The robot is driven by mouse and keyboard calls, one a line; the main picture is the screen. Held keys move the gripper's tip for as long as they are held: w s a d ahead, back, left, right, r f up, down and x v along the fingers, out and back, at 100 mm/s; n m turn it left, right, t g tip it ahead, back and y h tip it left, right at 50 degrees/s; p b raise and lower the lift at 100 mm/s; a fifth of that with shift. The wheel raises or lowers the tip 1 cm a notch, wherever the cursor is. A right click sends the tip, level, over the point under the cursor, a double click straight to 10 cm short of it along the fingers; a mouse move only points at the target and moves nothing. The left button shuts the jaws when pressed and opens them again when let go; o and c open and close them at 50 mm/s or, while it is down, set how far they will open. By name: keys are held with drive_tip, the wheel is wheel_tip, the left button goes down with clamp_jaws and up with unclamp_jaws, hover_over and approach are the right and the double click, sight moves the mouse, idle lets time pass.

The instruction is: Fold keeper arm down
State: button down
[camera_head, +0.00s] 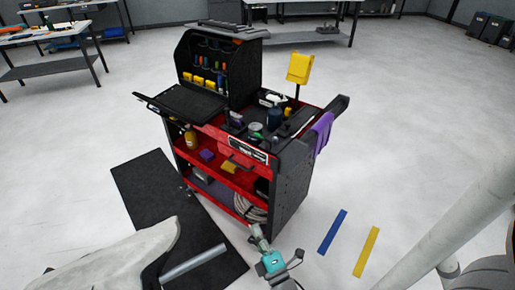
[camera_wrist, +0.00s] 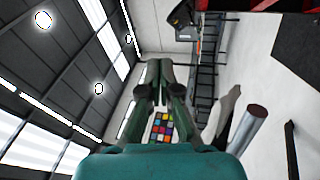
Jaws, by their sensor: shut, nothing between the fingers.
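I cannot pick out the keeper arm with certainty in either view. The red and black tool cart (camera_head: 290,185) stands in the middle of the head view. My gripper (camera_head: 257,234) is low in the head view, near the cart's lower front corner, with its teal body below the fingers. In the wrist view my gripper's dark green fingers (camera_wrist: 154,75) are together, with nothing between them. A grey roll (camera_head: 194,263) lies at the dark mat; a grey cylinder (camera_wrist: 240,135) also shows right of my gripper in the wrist view.
A dark mat (camera_head: 140,185) lies left of the cart. Blue (camera_head: 332,231) and yellow (camera_head: 366,252) strips lie on the floor at right. A purple cloth (camera_head: 322,132) hangs at the cart's right side. Workbenches (camera_head: 55,70) stand behind. Open floor surrounds the cart.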

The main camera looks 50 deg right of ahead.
sight(263, 138)
drive_tip(key=w+d+r+n+h, duration=0.4)
drive_tip(key=w+d, duration=0.5)
drive_tip(key=d, duration=0.3)
drive_tip(key=shift+w+d+n+h, duration=0.15)
drive_tip(key=shift+w+n+h, duration=0.15)
drive_tip(key=shift+h, duration=0.1)
drive_tip(key=shift+r, duration=0.1)
drive_tip(key=s+d+r+x, duration=0.1)
drive_tip(key=x, duration=1.1)
drive_tip(key=shift+d+r, duration=0.35)
drive_tip(key=shift+d, duration=0.1)
